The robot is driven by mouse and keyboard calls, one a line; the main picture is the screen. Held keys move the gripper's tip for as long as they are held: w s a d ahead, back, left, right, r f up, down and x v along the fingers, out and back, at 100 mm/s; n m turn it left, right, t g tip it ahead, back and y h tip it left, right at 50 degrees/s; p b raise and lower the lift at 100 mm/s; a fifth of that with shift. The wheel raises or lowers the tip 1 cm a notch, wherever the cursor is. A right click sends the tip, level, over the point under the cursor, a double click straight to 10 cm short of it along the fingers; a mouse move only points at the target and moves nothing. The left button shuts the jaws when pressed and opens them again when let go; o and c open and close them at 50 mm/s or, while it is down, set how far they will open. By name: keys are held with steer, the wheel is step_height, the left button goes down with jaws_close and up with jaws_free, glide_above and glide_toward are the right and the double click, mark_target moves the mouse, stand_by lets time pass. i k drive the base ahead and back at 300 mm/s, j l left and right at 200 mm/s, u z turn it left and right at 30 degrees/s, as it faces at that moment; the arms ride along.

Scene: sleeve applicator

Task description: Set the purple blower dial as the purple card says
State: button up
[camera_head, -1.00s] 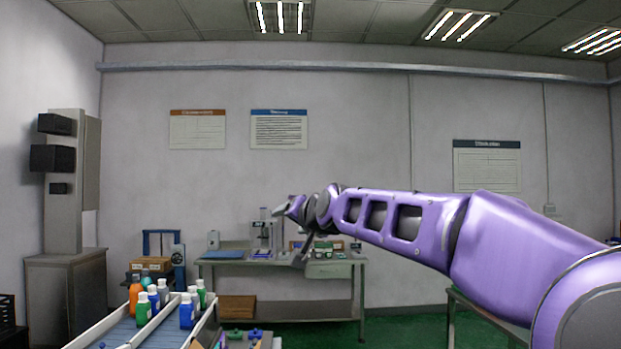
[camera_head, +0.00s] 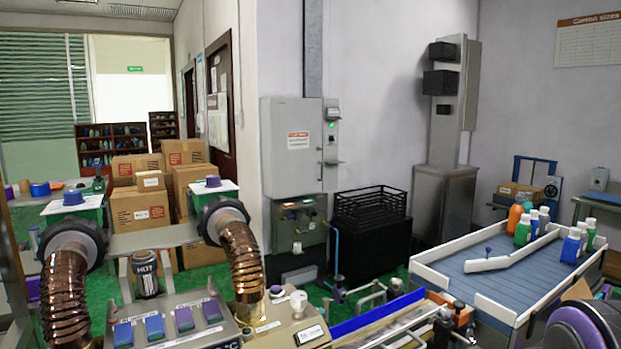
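Two blowers with copper hoses stand at the lower left. I cannot tell which, if either, is the purple blower dial, nor read a setting. The grey control panel (camera_head: 190,345) between the hoses carries blue and purple tiles, including a purple tile (camera_head: 184,319); its small labels are unreadable. I cannot make out a purple card. My gripper is out of view; only a purple-and-dark part of my arm shows at the lower right corner.
Copper hoses (camera_head: 63,295) and (camera_head: 243,265) flank the panel. A white-walled conveyor (camera_head: 500,275) with several bottles stands at right. A black crate (camera_head: 370,206) and grey cabinet (camera_head: 291,150) are behind. Cardboard boxes (camera_head: 140,208) stack at back left.

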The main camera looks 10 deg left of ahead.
mark_target(212, 181)
steer(key=k+j+u, duration=0.1)
steer(key=k+u, duration=0.35)
steer(key=l+u, duration=0.1)
steer(key=u, duration=1.1)
steer(key=i+l, duration=0.1)
steer(key=l, duration=0.3)
steer(key=i+l, duration=0.15)
steer(key=l, duration=0.25)
steer(key=u, duration=0.05)
